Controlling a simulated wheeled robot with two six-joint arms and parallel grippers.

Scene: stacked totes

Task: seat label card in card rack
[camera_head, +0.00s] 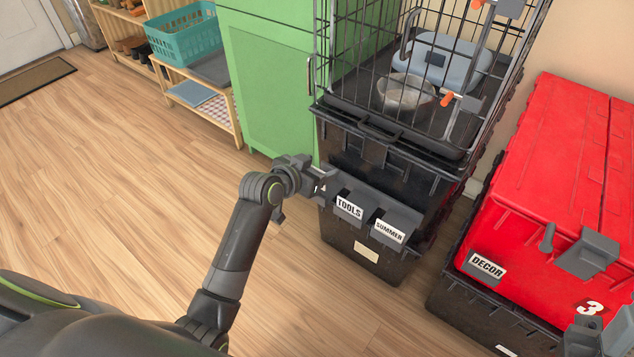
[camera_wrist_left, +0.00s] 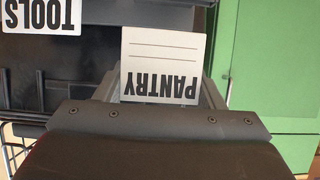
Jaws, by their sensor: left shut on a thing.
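A white label card reading PANTRY (camera_wrist_left: 162,66) sits in the jaws of my left gripper (camera_wrist_left: 170,98), upside down in the left wrist view. In the head view my left gripper (camera_head: 322,184) is at the left end of the card rack (camera_head: 364,207) on the front of the black tote stack. The card cannot be made out there. The rack carries a TOOLS card (camera_head: 349,207) and, to its right, a SUMMER card (camera_head: 389,232). The TOOLS card also shows at the upper left of the left wrist view (camera_wrist_left: 42,15). Whether the held card touches the rack cannot be told.
A wire crate (camera_head: 425,65) stands on the black totes (camera_head: 350,235). A green cabinet (camera_head: 262,95) is behind my left gripper. A red tote (camera_head: 545,170) with a DECOR card (camera_head: 487,265) stands at right. The wood floor at left is clear.

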